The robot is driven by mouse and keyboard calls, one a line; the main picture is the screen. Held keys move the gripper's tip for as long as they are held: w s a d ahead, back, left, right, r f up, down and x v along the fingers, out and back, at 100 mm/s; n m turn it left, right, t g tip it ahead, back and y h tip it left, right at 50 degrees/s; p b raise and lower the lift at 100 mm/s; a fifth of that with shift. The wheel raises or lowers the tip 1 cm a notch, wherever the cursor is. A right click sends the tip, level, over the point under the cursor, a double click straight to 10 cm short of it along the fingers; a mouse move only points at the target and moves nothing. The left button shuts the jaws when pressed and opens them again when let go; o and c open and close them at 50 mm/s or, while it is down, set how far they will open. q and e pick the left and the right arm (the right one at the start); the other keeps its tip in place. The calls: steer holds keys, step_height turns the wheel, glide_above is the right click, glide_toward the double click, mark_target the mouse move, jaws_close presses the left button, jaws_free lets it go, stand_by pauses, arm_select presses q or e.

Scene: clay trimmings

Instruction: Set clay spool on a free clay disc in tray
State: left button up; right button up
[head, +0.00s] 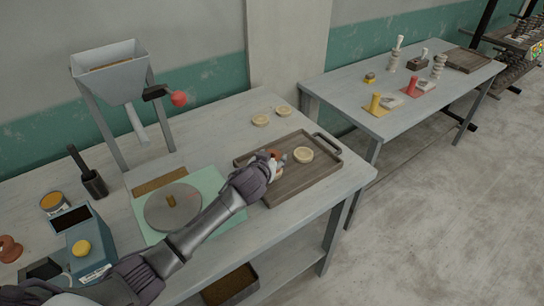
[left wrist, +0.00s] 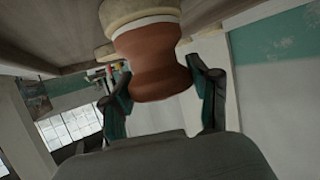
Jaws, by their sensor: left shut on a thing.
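The reddish-brown clay spool (left wrist: 152,62) is between the fingers of my left gripper (left wrist: 163,90) in the left wrist view. My left gripper (head: 275,160) is over the wooden tray (head: 322,172) in the head view and is shut on the spool, which shows only as a small reddish patch (head: 275,153). A pale clay disc (left wrist: 140,10) is right at the spool's far end; whether they touch is unclear. A pale disc (head: 303,155) lies in the tray, right of the gripper, with nothing on it. My right gripper is not in view.
Two pale discs (head: 260,120) (head: 283,110) lie on the table behind the tray. A round plate (head: 173,208) on a green mat (head: 233,218) and a hopper (head: 110,75) are to the left. A second table (head: 360,85) holds several tools.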

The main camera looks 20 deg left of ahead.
arm_select(q)
steer(key=shift+f, duration=0.15)
steer(key=o, duration=1.4)
steer(key=shift+r, duration=0.2)
steer(key=b+v, duration=0.1)
steer(key=v, duration=1.1)
steer(key=shift+s, duration=0.1)
